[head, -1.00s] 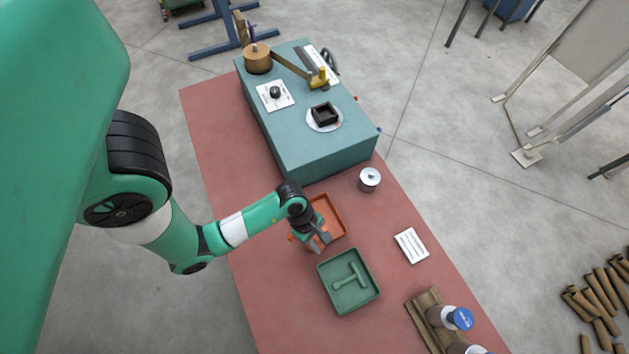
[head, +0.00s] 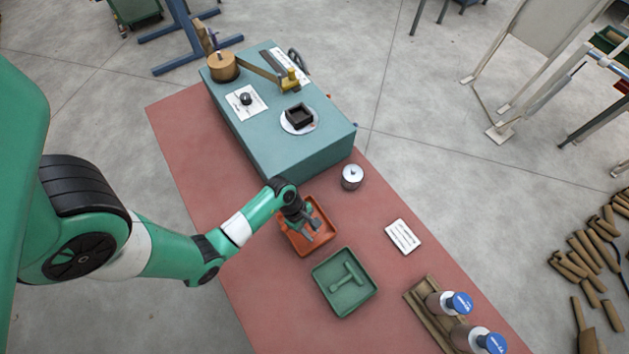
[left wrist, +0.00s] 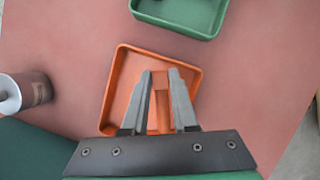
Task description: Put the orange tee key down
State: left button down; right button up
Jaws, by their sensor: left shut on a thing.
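My left gripper (head: 311,230) is over the shallow orange tray (head: 327,218) on the red-brown table, fingers pointing down. In the left wrist view my left gripper (left wrist: 160,100) is shut on the orange tee key (left wrist: 161,104), which shows between the two fingers. The orange tray (left wrist: 121,62) lies right behind and around it in that view. The key blends with the tray's colour, so I cannot tell whether it touches the tray floor. My right gripper is not in view.
A green tray (head: 318,280) holding a green tee key (head: 346,277) stands close by. A metal-topped can (head: 352,177), a white label card (head: 403,236) and the teal winder block (head: 310,160) are also near. A wooden rack (head: 424,312) with bottles stands at the front right.

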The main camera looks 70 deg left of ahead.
pick_arm(q)
jog(key=f, duration=0.1)
jog(key=w+a+f, duration=0.1)
jog(key=f, duration=0.1)
jog(key=shift+w+a+b, duration=0.35)
jog(key=shift+a+b, duration=0.05)
jog(key=shift+w+a+f+b, duration=0.15)
jog(key=shift+f+b, duration=0.65)
jog(key=shift+f, duration=1.05)
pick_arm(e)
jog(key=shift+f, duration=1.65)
pick_arm(q)
jog(key=shift+f, duration=0.1)
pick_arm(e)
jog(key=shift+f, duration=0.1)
pick_arm(q)
jog(key=c, duration=0.7)
grip_release()
jog(key=shift+r, duration=0.3)
jog(key=p+v, duration=0.4)
jog(key=v, duration=0.7)
jog(key=shift+a+r, duration=0.2)
jog(key=shift+r, duration=0.05)
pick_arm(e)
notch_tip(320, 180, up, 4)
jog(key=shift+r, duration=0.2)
